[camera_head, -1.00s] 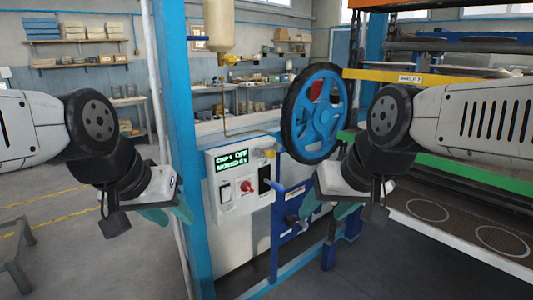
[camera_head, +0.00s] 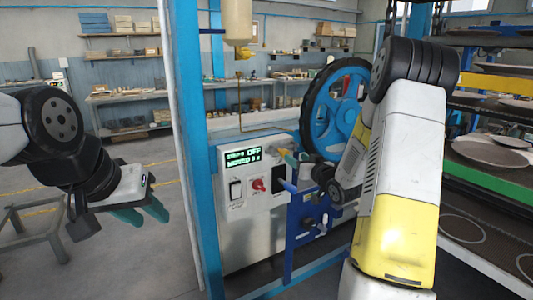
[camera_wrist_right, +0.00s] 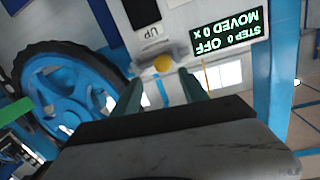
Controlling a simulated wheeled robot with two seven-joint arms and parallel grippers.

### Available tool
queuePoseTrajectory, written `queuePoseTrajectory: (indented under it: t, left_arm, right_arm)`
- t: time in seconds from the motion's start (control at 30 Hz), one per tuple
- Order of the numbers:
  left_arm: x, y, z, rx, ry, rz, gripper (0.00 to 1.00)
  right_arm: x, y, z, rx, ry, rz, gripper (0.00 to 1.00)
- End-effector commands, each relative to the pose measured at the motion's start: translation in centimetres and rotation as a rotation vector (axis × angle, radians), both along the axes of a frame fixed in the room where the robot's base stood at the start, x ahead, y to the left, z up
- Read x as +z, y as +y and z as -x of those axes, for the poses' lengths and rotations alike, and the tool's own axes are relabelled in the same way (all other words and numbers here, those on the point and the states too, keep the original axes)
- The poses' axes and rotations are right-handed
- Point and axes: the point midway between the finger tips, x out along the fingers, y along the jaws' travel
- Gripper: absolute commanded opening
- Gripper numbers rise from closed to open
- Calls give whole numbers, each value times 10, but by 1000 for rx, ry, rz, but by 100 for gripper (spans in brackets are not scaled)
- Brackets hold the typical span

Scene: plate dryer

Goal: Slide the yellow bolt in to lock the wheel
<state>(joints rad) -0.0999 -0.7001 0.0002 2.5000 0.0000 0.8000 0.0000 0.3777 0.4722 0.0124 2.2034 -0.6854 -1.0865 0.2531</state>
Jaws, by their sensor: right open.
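The yellow bolt (camera_wrist_right: 163,63) shows its round end on the grey control box, between and just beyond my right fingertips in the right wrist view. In the head view the bolt (camera_head: 282,152) is small and partly covered by my right gripper (camera_head: 290,160). My right gripper (camera_wrist_right: 160,84) is open, its two green fingers pointing at the bolt; I cannot tell whether they touch it. The blue wheel with a black rim (camera_head: 312,100) stands behind and right of the bolt; it also shows in the wrist view (camera_wrist_right: 68,98). My left gripper (camera_head: 145,213) is open and empty at the left.
The control box (camera_head: 236,190) has a display reading OFF, a red knob and switches. A blue post (camera_head: 190,130) stands between my left gripper and the box. Shelf racks with plates (camera_head: 490,152) stand at the right. A low grey stand (camera_head: 40,235) is on the floor at left.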

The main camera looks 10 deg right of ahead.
Motion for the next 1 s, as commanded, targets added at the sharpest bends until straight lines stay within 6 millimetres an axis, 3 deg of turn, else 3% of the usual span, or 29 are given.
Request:
queuePoseTrajectory:
  t: [0.07, 0.27, 0.7, 1.0]
  left_arm:
    - [0, 0, 0, 0, 0, 0, 36]
    - [0, 0, 0, 0, 0, 0, 36]
    - [0, 0, 0, 0, 0, 0, 36]
    - [0, 0, 0, 0, 0, 0, 36]
  right_arm:
    - [-9, -1, -1, 16, -28, -29, 51]
    - [-10, 2, -11, 34, -60, -49, 51]
    - [-11, 19, -70, 33, -57, -49, 51]
    - [-10, 21, -76, 31, -56, -49, 51]
